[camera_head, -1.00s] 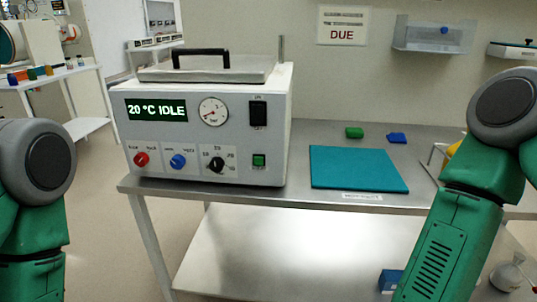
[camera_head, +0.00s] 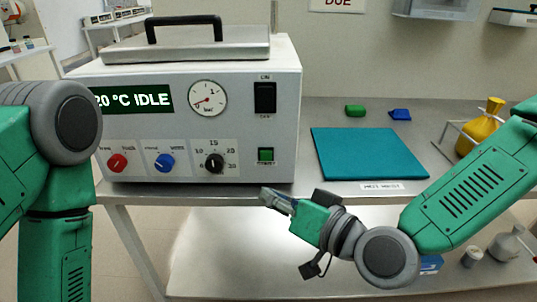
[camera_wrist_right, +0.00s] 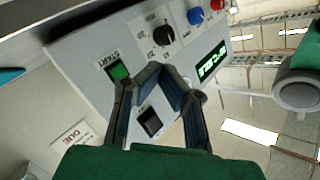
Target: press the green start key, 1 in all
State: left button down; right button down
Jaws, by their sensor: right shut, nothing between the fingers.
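The green start key (camera_head: 265,154) sits low on the right of the white machine's front panel, and it also shows in the right wrist view (camera_wrist_right: 118,71). My right gripper (camera_head: 268,194) is shut and empty, below and in front of the key, apart from it in the head view. In the right wrist view its fingertips (camera_wrist_right: 157,72) lie just to the right of the key in the picture. My left arm comes in at the left, but its gripper is out of view.
The machine (camera_head: 210,130) has a red knob (camera_head: 117,163), a blue knob (camera_head: 165,163), a black dial (camera_head: 214,163) and a black switch (camera_head: 265,97).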

aim_at(266, 156)
jog(key=w, duration=0.6)
jog(key=w+a+b, duration=0.1)
jog(key=w, duration=0.1)
jog(key=shift+w, duration=0.4)
jog(key=shift+d, duration=0.2)
jog(key=shift+a, duration=0.15)
dwell(0.5)
jog(key=shift+w, duration=0.1)
dwell(0.4)
jog(key=shift+w, duration=0.25)
